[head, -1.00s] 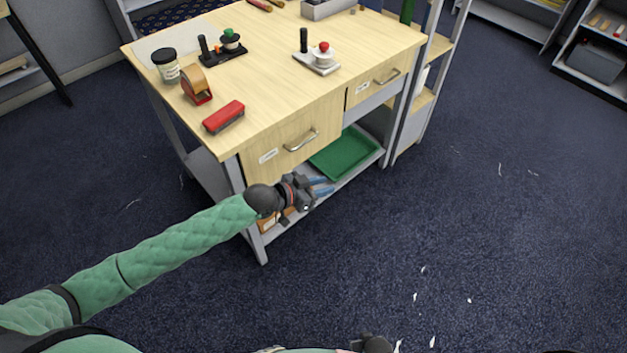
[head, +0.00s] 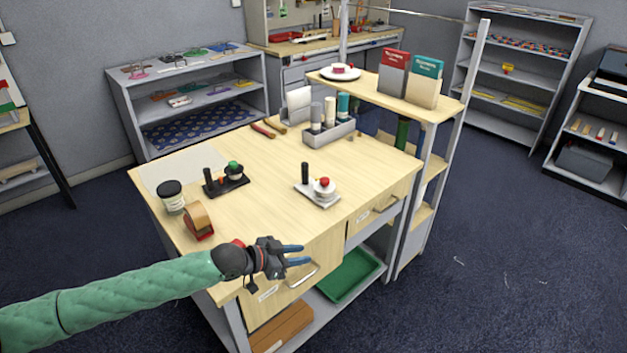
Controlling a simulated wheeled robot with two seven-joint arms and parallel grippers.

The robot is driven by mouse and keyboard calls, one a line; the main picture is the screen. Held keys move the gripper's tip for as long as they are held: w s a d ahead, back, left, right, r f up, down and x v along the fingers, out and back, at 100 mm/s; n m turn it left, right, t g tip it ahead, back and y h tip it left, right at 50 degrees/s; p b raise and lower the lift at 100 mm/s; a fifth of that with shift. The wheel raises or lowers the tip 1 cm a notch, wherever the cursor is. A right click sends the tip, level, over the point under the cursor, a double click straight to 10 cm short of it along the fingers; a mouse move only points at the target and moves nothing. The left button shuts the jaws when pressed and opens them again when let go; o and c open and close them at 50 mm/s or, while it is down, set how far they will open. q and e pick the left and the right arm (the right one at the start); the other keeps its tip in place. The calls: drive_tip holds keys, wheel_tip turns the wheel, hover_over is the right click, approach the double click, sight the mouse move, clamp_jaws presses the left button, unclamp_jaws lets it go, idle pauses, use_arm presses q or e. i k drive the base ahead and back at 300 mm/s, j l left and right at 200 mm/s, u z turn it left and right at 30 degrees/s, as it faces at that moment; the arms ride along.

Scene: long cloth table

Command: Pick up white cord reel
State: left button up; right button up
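A white upright cylinder (head: 330,112) stands in a grey caddy (head: 334,134) near the back of the wooden table, between a grey and a teal one. It may be the white cord reel; its details are too small to tell. My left gripper (head: 301,255) is in front of the table's near drawer, by its handle, well short of the caddy. Its blue fingers are apart with nothing between them. My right gripper is not in view.
On the table (head: 270,170) stand a jar (head: 171,197), a tape dispenser (head: 199,220), a black stand (head: 226,182) and a grey-based stand (head: 318,190). My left arm partly hides a red object. A raised shelf (head: 440,106) stands at the right. A green tray (head: 347,275) is below.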

sight(304, 187)
drive_tip(key=i+j, duration=0.1)
drive_tip(key=i, duration=0.5)
drive_tip(key=i+j, duration=0.1)
drive_tip(key=i, duration=0.5)
